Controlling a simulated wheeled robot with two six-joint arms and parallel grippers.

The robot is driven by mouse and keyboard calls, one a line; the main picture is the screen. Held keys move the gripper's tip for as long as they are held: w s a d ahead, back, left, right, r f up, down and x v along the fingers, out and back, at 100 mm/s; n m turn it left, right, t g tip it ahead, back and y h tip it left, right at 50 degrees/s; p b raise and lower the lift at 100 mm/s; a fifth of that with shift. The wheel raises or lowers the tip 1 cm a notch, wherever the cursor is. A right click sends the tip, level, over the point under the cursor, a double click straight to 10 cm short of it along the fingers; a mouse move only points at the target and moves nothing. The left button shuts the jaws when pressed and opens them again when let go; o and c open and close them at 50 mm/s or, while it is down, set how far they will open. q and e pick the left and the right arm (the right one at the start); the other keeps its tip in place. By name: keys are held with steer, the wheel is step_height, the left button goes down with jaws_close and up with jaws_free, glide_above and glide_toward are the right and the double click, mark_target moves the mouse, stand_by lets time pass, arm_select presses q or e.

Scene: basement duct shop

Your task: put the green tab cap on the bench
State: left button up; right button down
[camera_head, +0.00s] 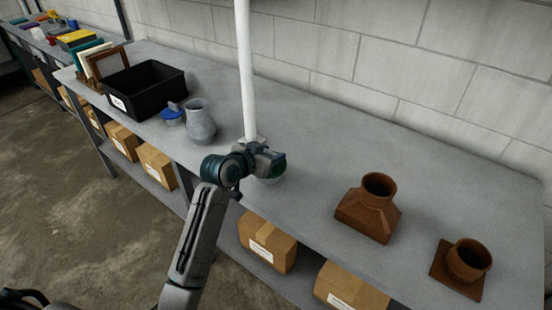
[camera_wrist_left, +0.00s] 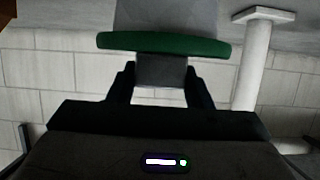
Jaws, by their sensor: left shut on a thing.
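The green tab cap (camera_head: 279,167) is partly hidden by my left gripper (camera_head: 268,160) in the head view, over the front part of the grey bench (camera_head: 330,160). In the left wrist view the cap (camera_wrist_left: 165,46) shows edge-on as a green band. My left gripper (camera_wrist_left: 160,90) is shut on its grey tab, between the two dark fingers. A paler grey shape (camera_wrist_left: 165,15) lies beyond the green band; I cannot tell what it is. Whether the cap touches the bench is not clear. My right gripper is not in view.
A white post (camera_head: 246,75) rises just behind the gripper. To the left are a grey jar (camera_head: 200,122), a blue cap (camera_head: 172,115) and a black bin (camera_head: 145,90). Two brown duct fittings (camera_head: 368,210) (camera_head: 463,266) stand to the right. The bench between is clear.

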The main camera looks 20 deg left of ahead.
arm_select(q)
steer(key=shift+w+d, duration=0.35)
steer(key=shift+d, duration=0.45)
step_height(320, 180, down, 3)
steer(key=shift+r+p, duration=0.1)
steer(key=shift+p, duration=0.7)
steer(key=shift+f, duration=0.4)
steer(key=shift+f, duration=0.15)
steer(key=o, duration=1)
steer(key=shift+o, duration=0.2)
